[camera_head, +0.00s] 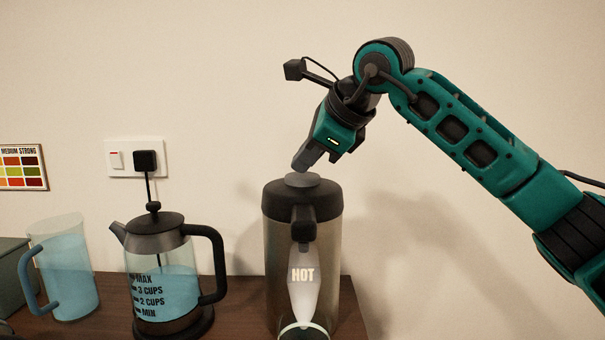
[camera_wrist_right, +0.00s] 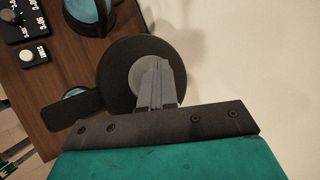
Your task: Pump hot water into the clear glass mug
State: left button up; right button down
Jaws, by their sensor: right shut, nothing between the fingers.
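A tall dispenser (camera_head: 327,250) marked HOT stands on the wooden counter, with a black lid and a round grey pump button (camera_head: 303,180) on top. A pale rim (camera_head: 304,331) below its spout (camera_head: 304,229) looks like the clear glass mug; most of it is cut off by the frame. In the right wrist view a bluish patch (camera_wrist_right: 75,93) shows past the spout. My right gripper (camera_head: 301,165) is shut and empty, pointing down at the button (camera_wrist_right: 140,78); I cannot tell whether it touches. My left gripper is not in view.
A lidded glass kettle (camera_head: 165,285) with blue liquid stands left of the dispenser. A glass jug (camera_head: 66,270) of blue liquid stands farther left. A wall socket (camera_head: 124,160) and a colour chart (camera_head: 20,168) are behind. The counter ends just right of the dispenser.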

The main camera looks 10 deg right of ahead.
aim_at(306, 176)
jog(key=shift+f, duration=0.65)
jog(key=shift+r, duration=0.15)
jog(key=shift+r+p, duration=0.9)
jog(key=shift+r, duration=0.4)
jog(key=shift+r, duration=0.1)
notch_tip(306, 176, up, 5)
jog(key=p, duration=0.4)
jog(key=shift+p, duration=0.3)
